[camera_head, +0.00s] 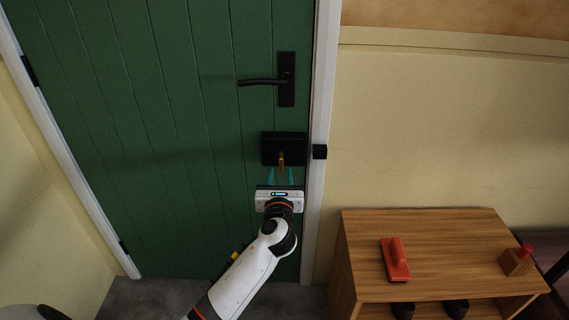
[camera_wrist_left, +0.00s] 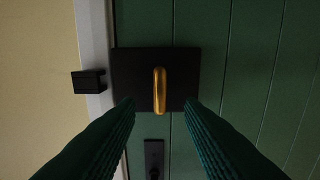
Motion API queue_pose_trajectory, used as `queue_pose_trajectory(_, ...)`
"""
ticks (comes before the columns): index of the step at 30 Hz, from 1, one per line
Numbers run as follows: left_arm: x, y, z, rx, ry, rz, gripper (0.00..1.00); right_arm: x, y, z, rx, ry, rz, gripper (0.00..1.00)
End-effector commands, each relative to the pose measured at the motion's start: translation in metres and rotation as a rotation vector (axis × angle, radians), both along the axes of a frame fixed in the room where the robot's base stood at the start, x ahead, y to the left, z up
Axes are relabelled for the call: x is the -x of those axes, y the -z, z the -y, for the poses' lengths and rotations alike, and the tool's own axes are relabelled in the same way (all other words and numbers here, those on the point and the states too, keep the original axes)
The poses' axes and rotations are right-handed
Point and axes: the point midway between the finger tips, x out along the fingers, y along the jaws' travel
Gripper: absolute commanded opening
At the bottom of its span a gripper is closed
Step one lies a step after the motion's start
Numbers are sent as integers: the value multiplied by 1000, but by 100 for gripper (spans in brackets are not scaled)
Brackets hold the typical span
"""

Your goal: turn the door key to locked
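The brass key (camera_head: 281,159) sits in a black lock box (camera_head: 270,148) on the green door (camera_head: 180,120), below the black lever handle (camera_head: 265,81). In the left wrist view the key (camera_wrist_left: 160,90) is upright in that picture, in the middle of the black lock box (camera_wrist_left: 186,66). My left gripper (camera_head: 281,177) is open just below the key in the head view. In the left wrist view its two teal fingers (camera_wrist_left: 160,106) stand apart on either side of the key's line, with nothing between them gripped. My right gripper is not in view.
A black catch (camera_head: 320,152) sits on the white door frame (camera_head: 322,100), beside the lock box. A wooden shelf unit (camera_head: 440,240) stands at the right, with a red-handled object (camera_head: 396,262) and a wooden block with a red knob (camera_head: 516,261) on top.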

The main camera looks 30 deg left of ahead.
Motion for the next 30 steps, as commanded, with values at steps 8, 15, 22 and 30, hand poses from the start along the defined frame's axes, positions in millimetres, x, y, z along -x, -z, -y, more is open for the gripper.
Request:
queue_pose_trajectory(8,-46,1,-23,1,-1,0,35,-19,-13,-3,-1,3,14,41)
queue_pose_trajectory(15,-62,1,-30,3,1,-1,35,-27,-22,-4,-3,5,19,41)
queue_pose_trajectory(22,-63,1,-30,3,1,-1,35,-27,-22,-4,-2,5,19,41)
queue_pose_trajectory(30,-62,1,-30,3,1,-1,0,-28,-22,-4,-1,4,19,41)
